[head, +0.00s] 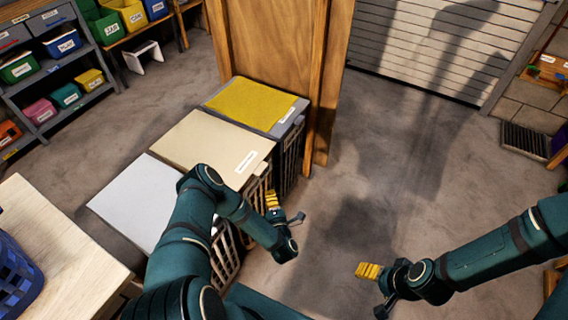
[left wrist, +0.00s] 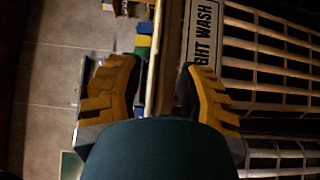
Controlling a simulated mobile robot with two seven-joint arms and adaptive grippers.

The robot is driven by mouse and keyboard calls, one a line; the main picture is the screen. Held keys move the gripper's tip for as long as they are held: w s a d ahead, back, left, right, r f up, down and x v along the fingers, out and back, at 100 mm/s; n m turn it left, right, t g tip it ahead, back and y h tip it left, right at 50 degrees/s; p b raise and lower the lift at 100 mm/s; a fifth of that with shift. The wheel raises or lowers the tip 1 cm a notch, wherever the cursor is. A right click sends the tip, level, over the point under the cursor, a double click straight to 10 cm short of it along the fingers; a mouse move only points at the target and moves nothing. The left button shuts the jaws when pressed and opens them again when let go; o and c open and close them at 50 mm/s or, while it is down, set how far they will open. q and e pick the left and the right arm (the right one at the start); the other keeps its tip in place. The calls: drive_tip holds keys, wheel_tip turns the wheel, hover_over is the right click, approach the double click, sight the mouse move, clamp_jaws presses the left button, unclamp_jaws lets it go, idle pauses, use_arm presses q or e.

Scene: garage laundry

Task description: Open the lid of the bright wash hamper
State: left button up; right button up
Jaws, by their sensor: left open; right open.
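Three slatted hampers stand in a row, with a white lid (head: 142,200), a cream lid (head: 205,146) and a yellow lid (head: 250,103), all lying shut. Their labels are too small to read in the head view. My left gripper (head: 284,209) is open and empty, in front of the row by the cream-lidded hamper. In the left wrist view its fingers (left wrist: 160,88) stand either side of a thin pale edge (left wrist: 167,50), contact unclear. A partly hidden label (left wrist: 205,35) there reads "GHT WASH". My right gripper (head: 373,290) is open over bare floor.
A wooden partition (head: 270,50) rises beside the yellow-lidded hamper. A wooden table (head: 60,230) with a blue basket (head: 15,270) stands at the left. Shelves with coloured bins (head: 65,95) are at the back left. The floor (head: 400,180) right of the hampers is clear.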

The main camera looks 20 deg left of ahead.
sight(262, 172)
use_arm(q)
drive_tip(key=b+x, duration=0.4)
drive_tip(key=x, duration=0.9)
drive_tip(key=shift+w+a+b, duration=0.15)
drive_tip(key=shift+a+b, duration=0.15)
drive_tip(key=shift+c, duration=0.3)
clamp_jaws()
drive_tip(key=shift+r, duration=0.1)
